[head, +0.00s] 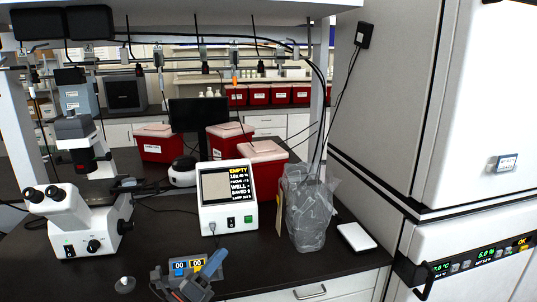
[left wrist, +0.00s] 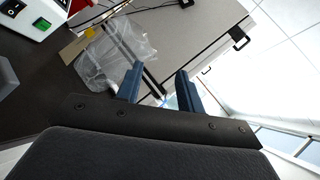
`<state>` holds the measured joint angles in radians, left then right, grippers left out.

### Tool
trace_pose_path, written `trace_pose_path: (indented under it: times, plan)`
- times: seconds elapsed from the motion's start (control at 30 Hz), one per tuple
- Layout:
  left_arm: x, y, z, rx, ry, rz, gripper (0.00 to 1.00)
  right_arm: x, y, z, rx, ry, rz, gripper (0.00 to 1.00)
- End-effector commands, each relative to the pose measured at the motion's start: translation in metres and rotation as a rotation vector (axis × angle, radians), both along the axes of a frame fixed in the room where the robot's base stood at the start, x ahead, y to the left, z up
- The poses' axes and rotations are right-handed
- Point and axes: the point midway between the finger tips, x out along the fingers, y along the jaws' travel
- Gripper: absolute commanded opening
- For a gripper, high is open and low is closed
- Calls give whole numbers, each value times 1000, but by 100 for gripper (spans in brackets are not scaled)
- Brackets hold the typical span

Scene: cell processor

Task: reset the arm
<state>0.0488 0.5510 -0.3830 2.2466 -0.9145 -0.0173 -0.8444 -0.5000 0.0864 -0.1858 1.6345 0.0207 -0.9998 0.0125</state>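My left gripper (head: 217,260) is low in the head view, over the front part of the dark bench. A blue finger shows there, pointing up and right, beside a small unit with blue and yellow "00" displays (head: 188,266). In the left wrist view, the two blue fingers of the left gripper (left wrist: 160,70) stand apart with nothing between them. Past them are a clear plastic bag (left wrist: 118,50) and the pale cabinet fronts. My right gripper is in neither view.
A white device with a screen (head: 228,196) stands behind the left gripper. The bag (head: 309,215) and a white pad (head: 356,237) are to its right. A microscope (head: 75,218) is at left. Red bins (head: 262,160) stand behind. A large white incubator (head: 480,120) bounds the right.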

Motion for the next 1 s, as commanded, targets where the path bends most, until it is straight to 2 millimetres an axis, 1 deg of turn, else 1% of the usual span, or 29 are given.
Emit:
trace_pose_path:
  times: [0.03, 0.07, 0.17, 0.27, 0.37, 0.4, 0.47, 0.5, 0.57, 0.6, 0.7, 0.8, 1.0]
  plan:
    - [-2, 10, -10, -115, 95, 40, 38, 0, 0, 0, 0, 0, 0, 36]
    - [-2, 17, -15, -183, 152, 65, 38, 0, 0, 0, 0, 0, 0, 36]
    - [-5, 41, -42, -410, 344, 152, 38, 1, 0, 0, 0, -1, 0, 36]
    - [-14, 64, -77, -631, 536, 245, 38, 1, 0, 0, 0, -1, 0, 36]
    - [-32, 83, -118, -847, 726, 347, 38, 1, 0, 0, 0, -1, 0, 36]
    - [-42, 89, -136, -931, 800, 390, 38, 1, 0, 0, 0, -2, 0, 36]
    - [-59, 97, -163, -1055, 912, 461, 38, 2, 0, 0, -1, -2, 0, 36]
    - [-73, 101, -181, -1136, 985, 510, 38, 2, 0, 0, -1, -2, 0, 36]
    - [-96, 105, -207, -1252, 1094, 589, 38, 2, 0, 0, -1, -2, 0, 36]
    - [-112, 107, -224, -1326, 1163, 643, 38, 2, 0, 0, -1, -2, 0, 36]
    - [-151, 107, -256, -1478, 1306, 766, 38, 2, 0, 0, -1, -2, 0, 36]
    - [-182, 105, -277, -1577, 1406, 865, 38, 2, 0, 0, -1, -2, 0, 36]
    - [-231, 99, -301, -1708, 1545, 1019, 38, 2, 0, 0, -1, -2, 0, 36]
